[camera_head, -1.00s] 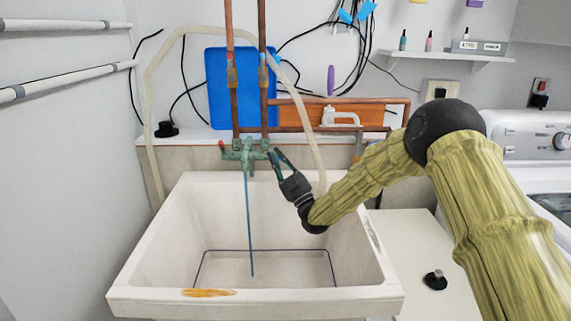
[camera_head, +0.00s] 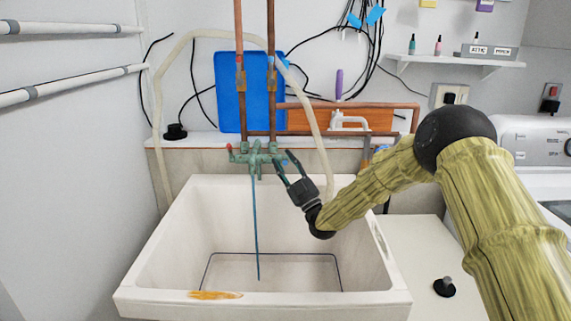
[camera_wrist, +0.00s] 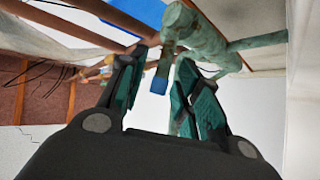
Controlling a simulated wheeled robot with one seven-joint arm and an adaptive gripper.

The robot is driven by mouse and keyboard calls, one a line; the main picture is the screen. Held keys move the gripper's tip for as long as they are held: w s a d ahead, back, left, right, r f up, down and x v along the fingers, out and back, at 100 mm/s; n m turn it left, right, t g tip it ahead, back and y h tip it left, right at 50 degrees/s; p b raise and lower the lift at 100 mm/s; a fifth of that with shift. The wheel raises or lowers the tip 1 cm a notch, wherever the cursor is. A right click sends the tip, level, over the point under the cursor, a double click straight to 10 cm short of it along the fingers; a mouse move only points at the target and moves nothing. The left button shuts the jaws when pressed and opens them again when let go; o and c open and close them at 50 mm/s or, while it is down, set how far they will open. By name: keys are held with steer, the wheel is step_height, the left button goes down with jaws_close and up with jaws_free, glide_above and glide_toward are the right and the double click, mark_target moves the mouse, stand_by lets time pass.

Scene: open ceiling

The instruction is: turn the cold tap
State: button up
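The tap set (camera_head: 257,158) is green, weathered metal below two copper pipes, above the back of the sink. A red end (camera_head: 230,150) shows on its left side. In the wrist view, the cold tap's blue-ended part (camera_wrist: 160,82) hangs between my finger pads, with clear gaps at the sides. My gripper (camera_head: 284,164) is just right of the tap body in the head view, fingers spread. It also shows open in the wrist view (camera_wrist: 162,88), holding nothing. In the head view the fingers partly hide the cold side.
The white sink (camera_head: 150,265) lies below, with a thin blue line (camera_head: 256,230) hanging from the tap. A pale hose (camera_head: 315,120) arches down close behind my gripper. Copper pipes (camera_head: 240,110) rise above. A counter (camera_head: 415,255) with a black plug (camera_head: 444,287) is at right.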

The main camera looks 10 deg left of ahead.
steer(key=v, duration=0.7)
steer(key=shift+s+d+f, duration=0.1)
